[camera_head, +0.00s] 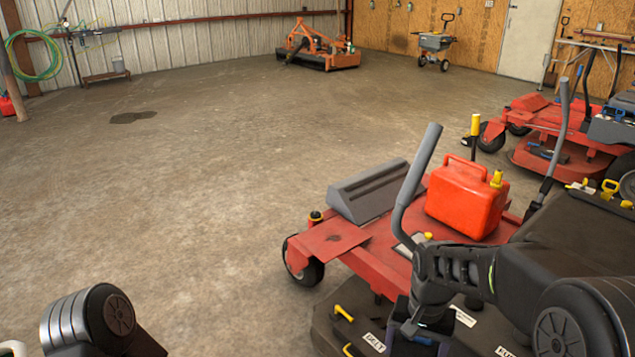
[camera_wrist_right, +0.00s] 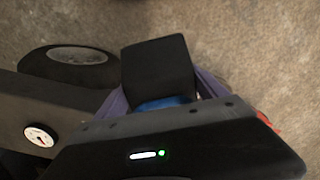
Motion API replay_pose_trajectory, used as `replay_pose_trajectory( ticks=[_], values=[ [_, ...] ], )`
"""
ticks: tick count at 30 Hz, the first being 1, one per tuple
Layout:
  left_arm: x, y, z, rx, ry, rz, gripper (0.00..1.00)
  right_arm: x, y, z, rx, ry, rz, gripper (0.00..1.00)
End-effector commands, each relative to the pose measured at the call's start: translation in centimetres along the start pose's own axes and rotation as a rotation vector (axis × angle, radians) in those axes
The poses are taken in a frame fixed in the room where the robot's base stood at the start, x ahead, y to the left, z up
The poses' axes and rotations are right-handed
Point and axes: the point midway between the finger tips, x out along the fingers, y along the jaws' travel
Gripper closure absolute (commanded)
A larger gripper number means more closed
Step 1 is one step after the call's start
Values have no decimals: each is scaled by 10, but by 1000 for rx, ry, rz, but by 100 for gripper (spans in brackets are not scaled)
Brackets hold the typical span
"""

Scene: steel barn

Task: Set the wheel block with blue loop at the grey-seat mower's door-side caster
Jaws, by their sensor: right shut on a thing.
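My right gripper (camera_wrist_right: 160,94) is shut on a black wheel block (camera_wrist_right: 157,62) in the right wrist view. A bit of the blue loop (camera_wrist_right: 165,103) shows between the purplish fingers, with concrete floor beyond the block. Another red mower (camera_head: 575,135) stands at the right, with a front caster (camera_head: 490,137). My left gripper is out of view.
A red fuel can (camera_head: 465,198) and a grey wedge (camera_head: 368,190) sit on the near mower. Dark trays with labels and yellow handles (camera_head: 343,313) lie at the bottom. Open concrete floor (camera_head: 190,190) fills the left and middle. An orange implement (camera_head: 320,48) stands far back.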

Motion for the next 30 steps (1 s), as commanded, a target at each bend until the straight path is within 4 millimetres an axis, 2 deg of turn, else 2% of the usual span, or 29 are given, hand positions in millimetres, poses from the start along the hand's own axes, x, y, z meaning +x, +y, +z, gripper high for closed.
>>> replay_pose_trajectory(
  ticks=[1, 3, 9, 12, 17, 30],
  values=[
    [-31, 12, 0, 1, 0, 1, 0, -31, 0, -5, -48, -1, -4, 85],
    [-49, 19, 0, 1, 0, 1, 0, -51, -2, -10, -127, 0, -3, 85],
    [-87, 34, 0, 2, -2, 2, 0, -101, -10, -29, -304, 1, -1, 85],
    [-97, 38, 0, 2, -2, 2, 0, -118, -12, -36, -359, 1, 0, 85],
    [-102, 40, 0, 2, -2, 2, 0, -129, -14, -40, -400, 1, 0, 85],
    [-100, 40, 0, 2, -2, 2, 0, -128, -14, -40, -403, 0, 1, 85]
  ],
)
